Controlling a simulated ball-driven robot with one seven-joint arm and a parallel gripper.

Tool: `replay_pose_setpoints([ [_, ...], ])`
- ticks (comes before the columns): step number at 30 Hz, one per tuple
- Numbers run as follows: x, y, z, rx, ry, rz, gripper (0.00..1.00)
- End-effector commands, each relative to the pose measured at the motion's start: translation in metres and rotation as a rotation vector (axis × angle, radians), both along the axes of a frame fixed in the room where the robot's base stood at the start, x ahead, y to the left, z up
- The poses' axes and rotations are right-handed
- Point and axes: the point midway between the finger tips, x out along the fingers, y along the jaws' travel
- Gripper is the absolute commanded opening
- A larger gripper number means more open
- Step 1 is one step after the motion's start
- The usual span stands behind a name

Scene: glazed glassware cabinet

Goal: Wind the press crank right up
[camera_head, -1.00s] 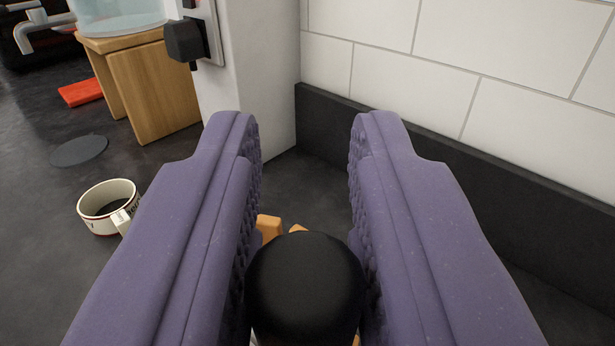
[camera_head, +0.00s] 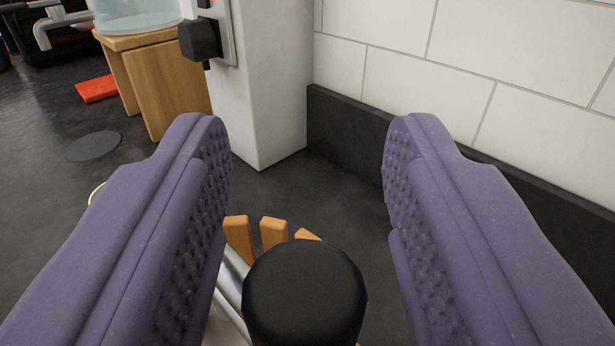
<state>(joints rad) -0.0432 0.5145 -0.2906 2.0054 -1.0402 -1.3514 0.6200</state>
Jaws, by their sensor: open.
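My gripper (camera_head: 307,150) has two purple padded fingers, spread wide and open. A black rounded knob (camera_head: 305,292) stands between the fingers at the bottom of the view, with a gap to each finger. It looks like the press crank's handle, seen from above. Part of a silvery metal bar (camera_head: 232,277) shows to its left, behind the left finger. The rest of the crank and the press body are hidden or out of view.
Several orange-brown wooden pieces (camera_head: 273,232) stand just beyond the knob. A white pillar (camera_head: 262,90) with a black plug-like fitting (camera_head: 200,40) and a tiled wall (camera_head: 400,60) with dark skirting stand ahead.

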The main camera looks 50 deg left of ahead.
Motion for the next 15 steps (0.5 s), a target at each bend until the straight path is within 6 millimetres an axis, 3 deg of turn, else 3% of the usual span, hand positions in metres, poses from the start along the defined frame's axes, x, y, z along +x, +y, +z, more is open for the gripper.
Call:
replay_pose_setpoints([
  [15,-0.050,-0.053,0.001,0.001,0.001,-0.002,0.48],
])
